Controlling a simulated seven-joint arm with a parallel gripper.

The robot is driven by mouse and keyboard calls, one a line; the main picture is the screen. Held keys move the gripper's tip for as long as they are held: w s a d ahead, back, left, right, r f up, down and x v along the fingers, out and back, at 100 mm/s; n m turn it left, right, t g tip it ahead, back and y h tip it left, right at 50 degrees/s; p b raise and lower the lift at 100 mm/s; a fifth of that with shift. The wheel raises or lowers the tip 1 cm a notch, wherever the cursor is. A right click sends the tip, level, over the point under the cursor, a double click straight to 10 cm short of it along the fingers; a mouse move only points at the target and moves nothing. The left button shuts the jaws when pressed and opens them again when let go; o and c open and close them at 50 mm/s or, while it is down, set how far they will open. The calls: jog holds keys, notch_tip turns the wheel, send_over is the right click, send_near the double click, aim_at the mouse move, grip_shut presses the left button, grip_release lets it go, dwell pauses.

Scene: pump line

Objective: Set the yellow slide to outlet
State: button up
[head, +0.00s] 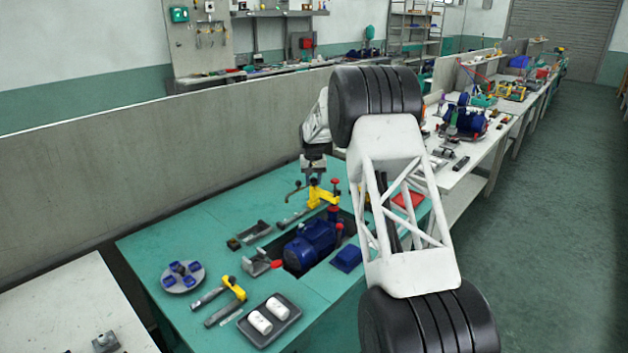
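A yellow part (322,195), likely the yellow slide, stands at the back of the blue pump (312,243) on the teal bench. My gripper (313,182) points down right above or at this yellow part. At this size I cannot tell whether its fingers touch the part, or whether they are open or shut. No outlet marking can be read, so the slide's setting is unclear. My arm hides the bench to the right of the pump.
A yellow-and-grey tool (233,288), a round grey plate with blue pieces (183,289) and a dark tray with white cylinders (289,330) lie at the front. A grey partition (200,150) runs behind the bench. The teal surface at left is clear.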

jog(key=o, duration=0.3)
jog(key=shift+o, duration=0.2)
jog(key=shift+r, duration=0.1)
jog(key=shift+r, duration=3.8)
jog(key=shift+s, duration=0.1)
